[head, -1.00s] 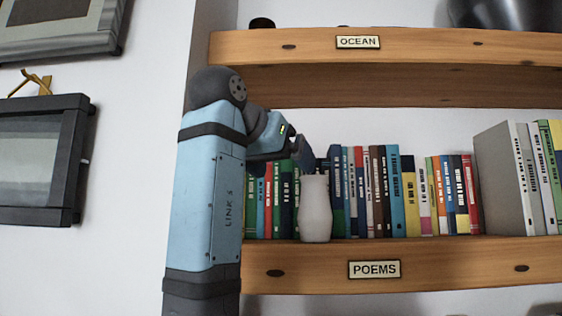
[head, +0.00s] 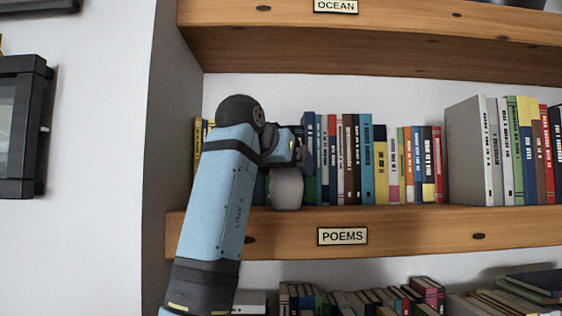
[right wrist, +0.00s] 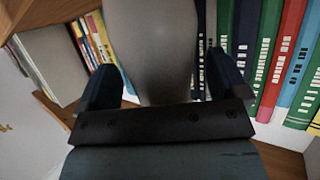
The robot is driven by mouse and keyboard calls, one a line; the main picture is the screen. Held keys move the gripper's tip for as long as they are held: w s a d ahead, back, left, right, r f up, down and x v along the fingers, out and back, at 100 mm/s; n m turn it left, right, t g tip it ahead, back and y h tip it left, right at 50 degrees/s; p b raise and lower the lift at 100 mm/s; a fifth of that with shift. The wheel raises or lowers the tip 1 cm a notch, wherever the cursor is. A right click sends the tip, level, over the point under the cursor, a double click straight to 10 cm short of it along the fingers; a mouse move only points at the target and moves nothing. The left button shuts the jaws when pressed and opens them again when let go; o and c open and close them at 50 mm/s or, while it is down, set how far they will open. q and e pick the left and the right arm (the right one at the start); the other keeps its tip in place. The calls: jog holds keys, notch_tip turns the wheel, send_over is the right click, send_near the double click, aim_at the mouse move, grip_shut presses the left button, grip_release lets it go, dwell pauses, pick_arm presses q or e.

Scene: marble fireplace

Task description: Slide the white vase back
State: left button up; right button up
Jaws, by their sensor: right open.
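The white vase (head: 287,190) stands upright near the front edge of the POEMS shelf (head: 420,230), in front of the row of books. My right gripper (head: 301,150) is at its upper part and hides its top in the head view. In the right wrist view, the pale vase (right wrist: 155,50) lies between the two spread fingers of my right gripper (right wrist: 162,68). The fingers are open, one on each side of it; whether either touches it I cannot tell. My left gripper is not in view.
Upright books (head: 367,160) line the shelf behind and right of the vase. A large pale book (head: 470,150) stands farther right. The OCEAN shelf (head: 400,52) is above, a side panel (head: 172,120) is at left, and more books (head: 350,300) are below.

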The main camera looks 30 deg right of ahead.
jog(key=c, duration=1.2)
jog(key=shift+w, duration=0.1)
jog(key=shift+w+r, duration=0.1)
jog(key=shift+w+p, duration=0.3)
jog(key=shift+p, duration=0.05)
jog(key=shift+w, duration=0.1)
jog(key=shift+w+d+p, duration=0.2)
jog(key=shift+w+p, duration=0.45)
jog(key=shift+w, duration=0.25)
jog(key=shift+w+d+f+p, duration=0.15)
jog(key=shift+w+p, duration=0.55)
jog(key=shift+w, duration=0.3)
jog(key=shift+w+d+f+p, duration=0.1)
jog(key=shift+w+p, duration=0.6)
jog(key=shift+w, duration=0.3)
